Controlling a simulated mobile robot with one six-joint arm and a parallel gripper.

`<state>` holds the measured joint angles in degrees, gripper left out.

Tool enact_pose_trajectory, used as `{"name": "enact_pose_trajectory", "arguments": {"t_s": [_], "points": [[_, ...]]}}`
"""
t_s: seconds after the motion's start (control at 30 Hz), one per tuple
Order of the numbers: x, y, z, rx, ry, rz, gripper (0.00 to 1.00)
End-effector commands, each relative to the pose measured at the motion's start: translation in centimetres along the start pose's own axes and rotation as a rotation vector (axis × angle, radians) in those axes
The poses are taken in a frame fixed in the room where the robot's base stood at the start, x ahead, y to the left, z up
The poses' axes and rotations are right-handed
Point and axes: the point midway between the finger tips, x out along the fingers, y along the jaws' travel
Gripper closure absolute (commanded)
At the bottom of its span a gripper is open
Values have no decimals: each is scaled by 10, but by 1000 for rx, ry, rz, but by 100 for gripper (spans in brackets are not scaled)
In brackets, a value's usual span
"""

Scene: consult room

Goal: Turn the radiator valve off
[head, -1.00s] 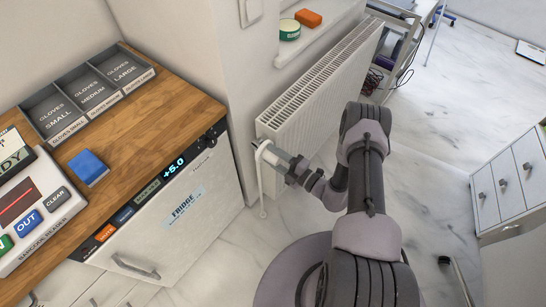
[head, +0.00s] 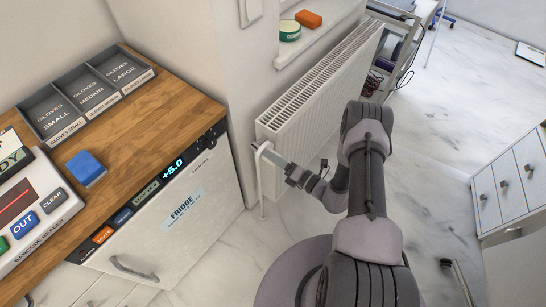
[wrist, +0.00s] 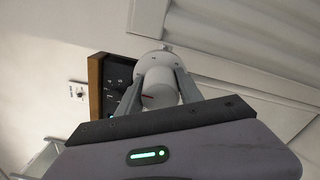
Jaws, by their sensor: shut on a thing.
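The radiator valve (wrist: 160,88) is a white round knob with a short dark red mark, seen in the wrist view in front of a paler round fitting. My gripper (wrist: 158,84) is shut on it, with one grey finger on each side. In the head view my gripper (head: 274,161) reaches left to the near lower end of the white radiator (head: 318,115). A white pipe (head: 262,188) rises from the floor there. The fingers mostly hide the knob in the head view.
A wooden counter (head: 150,120) with a fridge (head: 190,210) below stands close on the left. A windowsill above the radiator holds a green tin (head: 289,31) and an orange block (head: 308,18). White drawers (head: 510,180) stand right. Marble floor (head: 440,130) is open between.

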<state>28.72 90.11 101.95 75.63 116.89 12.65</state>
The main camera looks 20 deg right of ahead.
Motion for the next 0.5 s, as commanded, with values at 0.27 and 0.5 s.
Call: {"name": "enact_pose_trajectory", "arguments": {"t_s": [0.27,0.5], "points": [[0,0,0,-57,-1,0,98],[0,0,0,-65,-1,0,98]]}}
